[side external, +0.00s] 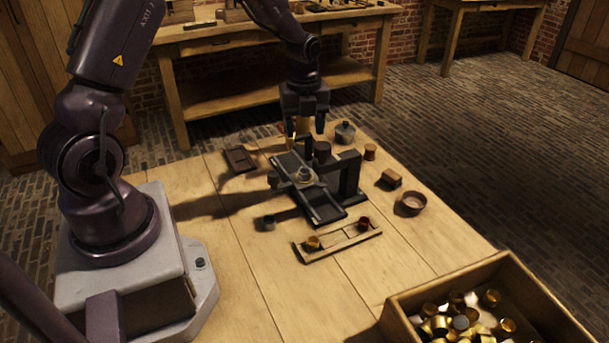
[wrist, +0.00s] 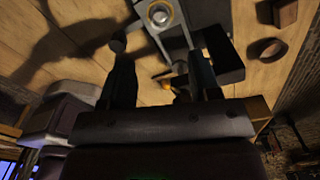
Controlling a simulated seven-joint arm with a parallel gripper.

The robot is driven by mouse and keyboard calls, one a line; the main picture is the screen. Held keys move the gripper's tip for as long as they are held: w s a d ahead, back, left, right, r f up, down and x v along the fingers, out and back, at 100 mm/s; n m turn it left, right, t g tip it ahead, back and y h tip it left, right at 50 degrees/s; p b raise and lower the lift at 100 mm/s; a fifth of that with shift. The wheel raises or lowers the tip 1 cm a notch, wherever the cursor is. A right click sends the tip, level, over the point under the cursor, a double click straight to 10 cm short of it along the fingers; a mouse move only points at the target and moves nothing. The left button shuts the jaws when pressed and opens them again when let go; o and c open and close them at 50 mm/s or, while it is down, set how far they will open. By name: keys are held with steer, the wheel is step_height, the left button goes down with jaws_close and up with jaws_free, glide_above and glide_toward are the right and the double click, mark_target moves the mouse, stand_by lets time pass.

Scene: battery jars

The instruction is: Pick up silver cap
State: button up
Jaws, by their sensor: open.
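A silvery round piece (side external: 304,174) sits on the dark sloping slide of the fixture (side external: 324,206) in the middle of the table. I cannot tell for sure which is the silver cap. My gripper (side external: 306,128) points down above the far end of the fixture. In the wrist view its two fingers (wrist: 158,62) are spread apart. A brassy thing (wrist: 181,94) shows beyond and between them, partly hidden.
A wooden rack (side external: 338,242) with brass and copper cups lies in front. A wooden crate (side external: 398,312) of metal caps is at front right.

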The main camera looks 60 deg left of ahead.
mark_target(304, 174)
step_height(304, 174, down, 11)
steer(key=shift+d+f, duration=0.15)
stand_by(0.4)
steer(key=c, duration=1)
